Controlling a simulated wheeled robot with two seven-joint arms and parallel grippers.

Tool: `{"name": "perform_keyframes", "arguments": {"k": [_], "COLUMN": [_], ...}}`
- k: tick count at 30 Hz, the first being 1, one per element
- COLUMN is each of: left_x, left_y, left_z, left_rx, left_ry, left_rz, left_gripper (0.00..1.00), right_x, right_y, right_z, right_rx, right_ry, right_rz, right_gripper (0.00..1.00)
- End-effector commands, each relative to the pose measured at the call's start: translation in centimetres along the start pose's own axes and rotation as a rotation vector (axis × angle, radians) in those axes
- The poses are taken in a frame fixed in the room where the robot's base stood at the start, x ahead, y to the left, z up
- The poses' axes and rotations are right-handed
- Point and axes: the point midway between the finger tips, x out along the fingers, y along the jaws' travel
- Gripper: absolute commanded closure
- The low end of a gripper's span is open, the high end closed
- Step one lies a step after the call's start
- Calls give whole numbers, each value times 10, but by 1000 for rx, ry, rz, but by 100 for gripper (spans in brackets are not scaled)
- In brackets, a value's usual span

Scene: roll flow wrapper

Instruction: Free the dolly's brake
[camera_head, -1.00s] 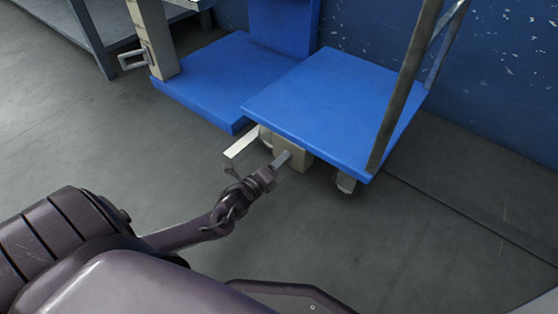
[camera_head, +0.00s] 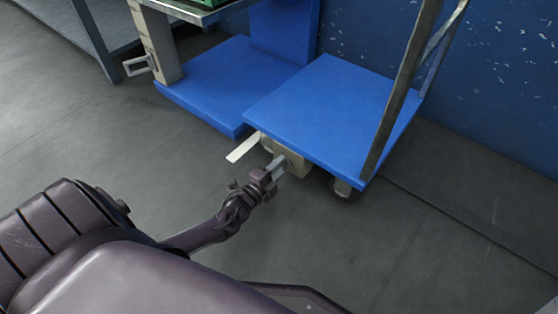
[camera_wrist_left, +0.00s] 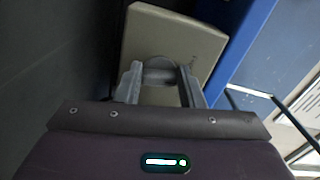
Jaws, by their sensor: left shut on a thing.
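The dolly (camera_head: 330,105) has a blue flat deck, a grey upright handle frame and small wheels. A beige brake block (camera_head: 297,168) sits under its near edge. A pale flat bar (camera_head: 243,148) sticks out to the left beside it. My left gripper (camera_head: 279,166) reaches in low from the left, up against the block. In the left wrist view, its two fingers (camera_wrist_left: 160,86) are shut on a rounded grey brake part (camera_wrist_left: 158,66) in front of the beige block (camera_wrist_left: 190,38). The far side of the grip is hidden. My right gripper is not in view.
A blue machine base (camera_head: 215,85) with a beige post (camera_head: 155,40) stands just left of the dolly. A dark blue speckled wall (camera_head: 490,80) is behind. The grey floor (camera_head: 400,240) in front and to the right is clear.

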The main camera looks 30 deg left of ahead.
Motion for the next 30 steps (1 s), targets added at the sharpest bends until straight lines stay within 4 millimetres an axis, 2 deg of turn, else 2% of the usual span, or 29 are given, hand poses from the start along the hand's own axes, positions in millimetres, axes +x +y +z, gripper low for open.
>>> {"name": "perform_keyframes", "arguments": {"k": [3, 12, 30], "left_x": [0, 0, 0], "left_y": [-1, 2, 3], "left_z": [-1, 0, 0], "left_rx": [-99, -277, -360], "left_ry": [-1, -1, -1], "left_rz": [1, 1, 1], "left_gripper": [88, 88, 88], "right_x": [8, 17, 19], "right_y": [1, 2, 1], "right_z": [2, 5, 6], "right_rx": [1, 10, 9], "right_ry": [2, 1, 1], "right_rz": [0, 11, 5], "right_gripper": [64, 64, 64]}}
